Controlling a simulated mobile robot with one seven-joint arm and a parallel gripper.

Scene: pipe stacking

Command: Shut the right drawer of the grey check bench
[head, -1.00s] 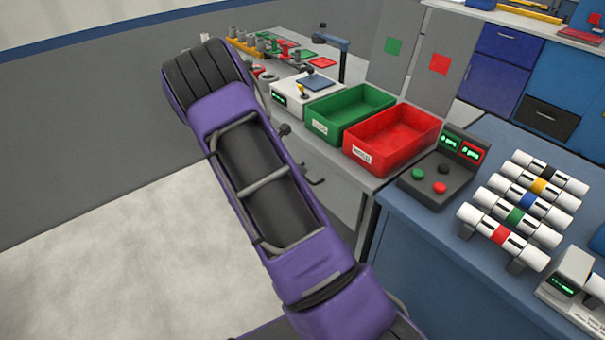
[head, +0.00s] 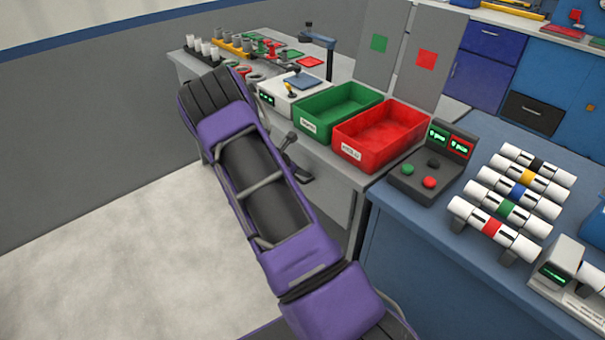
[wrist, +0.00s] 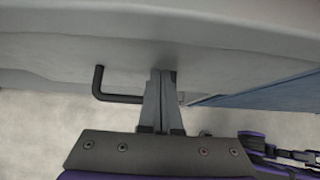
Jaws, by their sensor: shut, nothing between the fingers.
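The grey check bench (head: 372,180) stands beyond my arm, with a green bin and a red bin on top. In the wrist view a grey front panel (wrist: 125,58), which looks like a drawer front, spans the picture. A black bar handle (wrist: 97,84) sticks out from it, left of and passing behind my fingers. My gripper (wrist: 161,73) is shut and empty, its tips at or very near the panel; I cannot tell if they touch. A dark handle (head: 299,173) also shows below the bench top in the head view. How far the drawer stands out is unclear.
A blue bench (head: 440,260) adjoins on the right, with a button box (head: 432,165) and several banded white pipes (head: 495,229). The green bin (head: 335,108) and red bin (head: 381,133) sit near the grey bench's front edge. The floor (head: 130,240) at left is clear.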

